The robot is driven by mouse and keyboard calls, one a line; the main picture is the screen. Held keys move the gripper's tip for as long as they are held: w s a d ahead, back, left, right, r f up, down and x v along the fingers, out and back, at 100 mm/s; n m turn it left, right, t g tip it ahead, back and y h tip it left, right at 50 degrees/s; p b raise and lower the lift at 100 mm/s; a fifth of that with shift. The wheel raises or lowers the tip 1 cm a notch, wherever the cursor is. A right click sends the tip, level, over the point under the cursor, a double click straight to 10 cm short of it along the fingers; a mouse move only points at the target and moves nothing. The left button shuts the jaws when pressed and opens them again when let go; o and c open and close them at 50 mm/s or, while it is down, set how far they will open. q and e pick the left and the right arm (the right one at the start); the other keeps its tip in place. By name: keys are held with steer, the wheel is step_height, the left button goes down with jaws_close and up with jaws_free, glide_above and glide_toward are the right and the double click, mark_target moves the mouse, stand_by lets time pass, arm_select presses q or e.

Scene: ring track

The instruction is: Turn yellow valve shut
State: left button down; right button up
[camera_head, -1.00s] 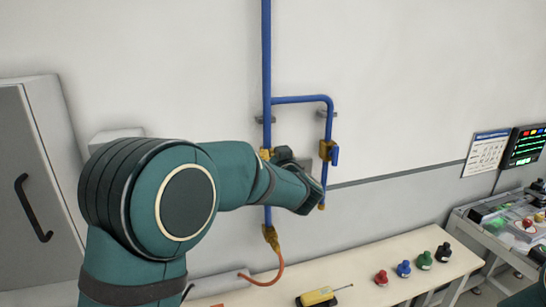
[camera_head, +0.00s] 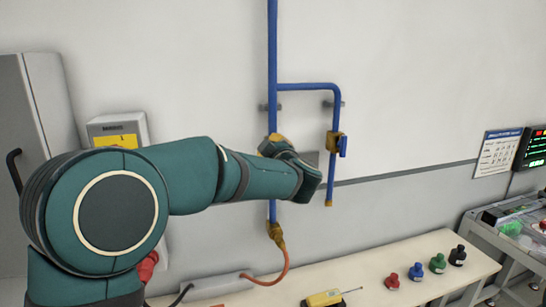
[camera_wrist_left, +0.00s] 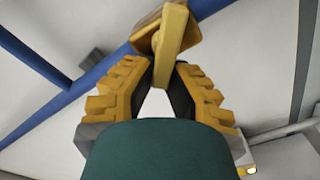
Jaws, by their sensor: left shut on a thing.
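The yellow valve (camera_head: 276,138) sits on the vertical blue pipe (camera_head: 272,60); only a bit shows above my wrist in the head view. In the left wrist view its yellow lever (camera_wrist_left: 168,45) reaches down between the fingertips of my left gripper (camera_wrist_left: 162,70). The fingers are shut on this lever. In the head view the gripper is hidden behind my left wrist. A second valve with a blue handle (camera_head: 343,146) is on the side branch to the right. My right gripper is out of view.
A bench (camera_head: 415,259) below holds a yellow handheld device (camera_head: 323,298) and several coloured knobs (camera_head: 437,263). An orange hose (camera_head: 285,262) hangs from the pipe's lower end. A grey cabinet (camera_head: 55,100) stands left; a console (camera_head: 520,235) stands right.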

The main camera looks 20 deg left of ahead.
arm_select(q)
steer(key=shift+s+a+f+n+b, duration=0.1)
steer(key=shift+f+n+b, duration=0.2)
steer(key=shift+n+b, duration=1.05)
steer(key=shift+s+a+f+n+b, duration=0.15)
steer(key=shift+f+n+b, duration=0.2)
steer(key=shift+n+b, duration=1)
steer(key=shift+w+a+f+n+b, duration=0.1)
steer(key=shift+f+n+b, duration=0.2)
steer(key=shift+n+b, duration=1.05)
steer(key=shift+n, duration=0.25)
steer(key=c, duration=1)
jaws_free()
steer(key=shift+o, duration=0.2)
steer(key=shift+s+d, duration=0.1)
steer(key=v, duration=1.1)
steer(key=shift+s+d, duration=0.2)
steer(key=shift+s, duration=0.15)
